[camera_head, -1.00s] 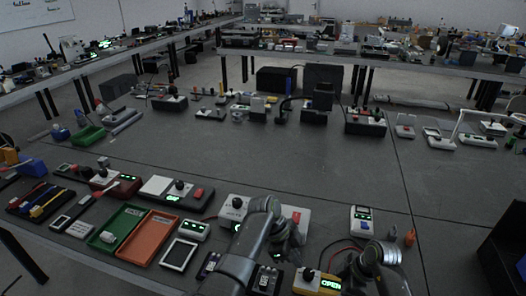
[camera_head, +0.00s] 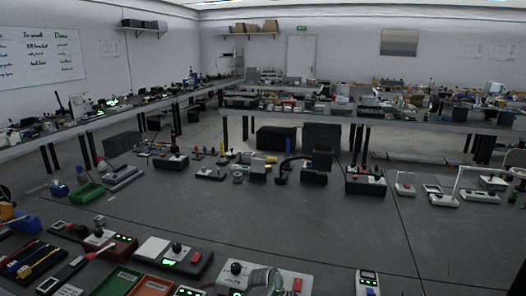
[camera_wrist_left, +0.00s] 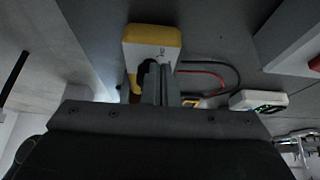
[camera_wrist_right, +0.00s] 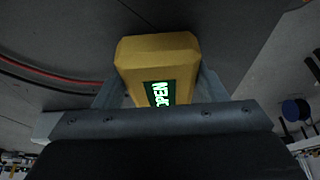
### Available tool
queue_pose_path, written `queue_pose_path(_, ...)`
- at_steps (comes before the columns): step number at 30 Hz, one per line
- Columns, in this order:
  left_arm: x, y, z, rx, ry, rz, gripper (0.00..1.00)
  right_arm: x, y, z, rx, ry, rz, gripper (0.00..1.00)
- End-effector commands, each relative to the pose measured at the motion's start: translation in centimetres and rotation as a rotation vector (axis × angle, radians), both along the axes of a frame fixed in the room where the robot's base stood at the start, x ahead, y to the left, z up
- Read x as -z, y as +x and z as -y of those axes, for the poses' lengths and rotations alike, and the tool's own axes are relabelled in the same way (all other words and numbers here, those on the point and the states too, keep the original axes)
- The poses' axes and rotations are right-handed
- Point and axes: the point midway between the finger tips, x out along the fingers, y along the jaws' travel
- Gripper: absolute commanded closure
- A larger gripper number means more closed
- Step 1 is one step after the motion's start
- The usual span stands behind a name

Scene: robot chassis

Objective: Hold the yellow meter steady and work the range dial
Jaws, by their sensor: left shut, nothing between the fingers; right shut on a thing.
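The yellow meter (camera_wrist_left: 155,36) is at the top middle of the left wrist view, with a pale face and a dark range dial (camera_wrist_left: 146,66). My left gripper (camera_wrist_left: 160,70) is shut and empty, its fingertips overlapping the meter face beside the dial. I cannot tell whether they touch the dial. In the right wrist view my right gripper (camera_wrist_right: 158,88) is shut on the yellow meter (camera_wrist_right: 157,50), one finger on each side. Its lit green display (camera_wrist_right: 160,93) appears inverted and seems to read OPEN. The meter is out of the head view.
Red and dark cables (camera_wrist_left: 205,73) run beside the meter. A white box with a green display (camera_wrist_left: 257,100) lies nearby. In the head view, a panel with a red button (camera_head: 297,284), a white handheld device (camera_head: 367,283) and a green tray (camera_head: 118,281) line the near edge.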

Motion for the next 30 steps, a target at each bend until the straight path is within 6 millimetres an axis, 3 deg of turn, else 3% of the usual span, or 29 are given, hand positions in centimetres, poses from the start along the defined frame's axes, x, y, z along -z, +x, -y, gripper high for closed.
queue_pose_path(30, 0.0, -1.9, -0.1, 0.004, -0.006, -0.005, 1.00, -0.1, 0.1, -0.1, 0.001, 0.002, 0.003, 0.64)
